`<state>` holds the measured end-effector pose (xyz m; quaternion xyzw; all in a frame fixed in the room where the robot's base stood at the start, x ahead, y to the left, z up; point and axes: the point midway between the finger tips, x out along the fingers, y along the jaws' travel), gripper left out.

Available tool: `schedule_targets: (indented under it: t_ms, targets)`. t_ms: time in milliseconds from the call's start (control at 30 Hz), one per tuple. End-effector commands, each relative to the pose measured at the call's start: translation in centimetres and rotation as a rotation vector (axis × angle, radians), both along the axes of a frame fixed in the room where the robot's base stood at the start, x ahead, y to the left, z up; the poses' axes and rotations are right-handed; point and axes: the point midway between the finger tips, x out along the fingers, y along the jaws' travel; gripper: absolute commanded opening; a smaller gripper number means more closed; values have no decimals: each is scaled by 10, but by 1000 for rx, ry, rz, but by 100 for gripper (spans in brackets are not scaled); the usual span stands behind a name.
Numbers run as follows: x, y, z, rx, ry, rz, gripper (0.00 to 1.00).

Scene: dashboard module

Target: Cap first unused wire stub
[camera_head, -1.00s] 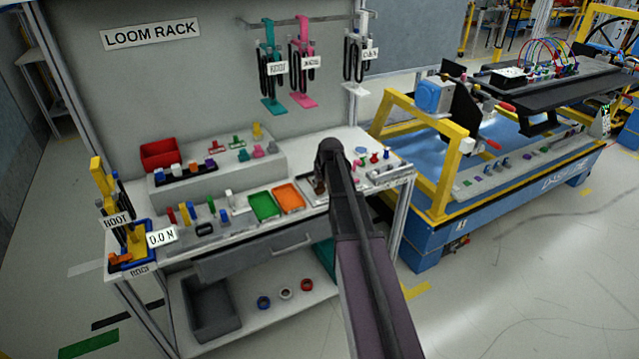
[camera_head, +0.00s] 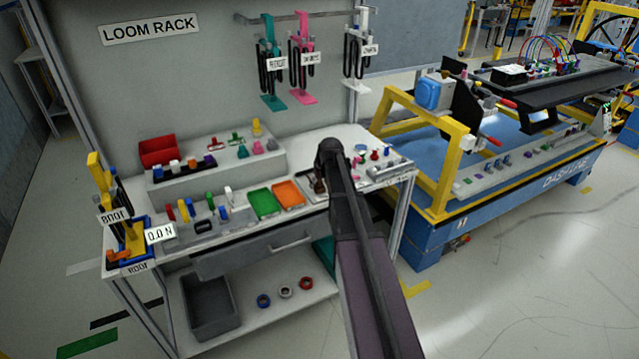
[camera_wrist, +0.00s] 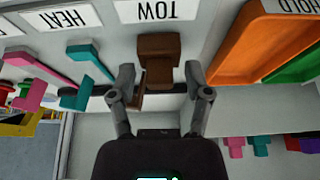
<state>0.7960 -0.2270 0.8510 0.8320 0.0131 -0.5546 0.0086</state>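In the wrist view my gripper (camera_wrist: 160,78) is open, its two fingers apart on either side of a brown block-like piece (camera_wrist: 159,48) by the "TOW" label. A small gap shows between each fingertip and the piece. In the head view my arm hides most of the gripper, and the brown piece (camera_head: 319,183) shows only in part at the bench's right side. I cannot pick out a wire stub or tell whether the brown piece is a cap. Coloured wires (camera_head: 545,52) loop over the dashboard module (camera_head: 570,82) at the upper right.
An orange tray (camera_head: 288,193) and a green tray (camera_head: 264,202) lie left of my gripper. Teal (camera_wrist: 84,62) and pink (camera_wrist: 42,64) pieces stand nearby in the wrist view. A yellow-framed blue dash line stand (camera_head: 425,225) is to the right; grey floor lies in front.

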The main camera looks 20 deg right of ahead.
Motion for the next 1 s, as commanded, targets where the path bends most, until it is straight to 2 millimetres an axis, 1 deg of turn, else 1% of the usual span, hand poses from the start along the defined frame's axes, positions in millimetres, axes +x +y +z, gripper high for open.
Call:
schedule_targets:
  t_ms: [433,867,900,1000]
  targets:
    - [0,0,2,0,0,0,70]
    - [0,0,20,0,0,0,70]
    - [0,0,19,0,0,0,70]
    - [0,1,9,0,0,0,70]
